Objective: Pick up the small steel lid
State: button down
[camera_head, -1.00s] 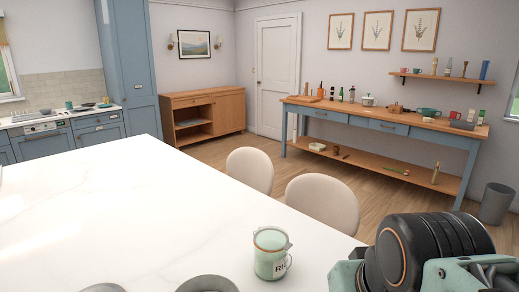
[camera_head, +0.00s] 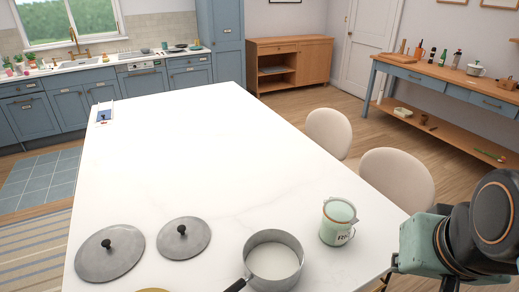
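Two round grey steel lids with black knobs lie flat on the white worktop, at the lower left of the head view. The small steel lid (camera_head: 183,240) is the right and farther one. The larger lid (camera_head: 109,256) lies at its left and nearer, with a narrow gap between them. My arm shows at the lower right edge as black rounded links and teal parts, well to the right of both lids. My gripper's fingertips cannot be made out there, so its opening is unclear. Nothing covers the small lid.
A steel saucepan (camera_head: 273,262) with a dark handle stands right of the lids. A pale green lidded canister (camera_head: 338,222) stands between it and my arm. A yellowish rim (camera_head: 153,290) shows at the bottom edge. The worktop's (camera_head: 190,150) far part is mostly clear. Two chairs stand along its right side.

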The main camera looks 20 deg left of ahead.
aim_at(183, 238)
jog(key=u, duration=1.7)
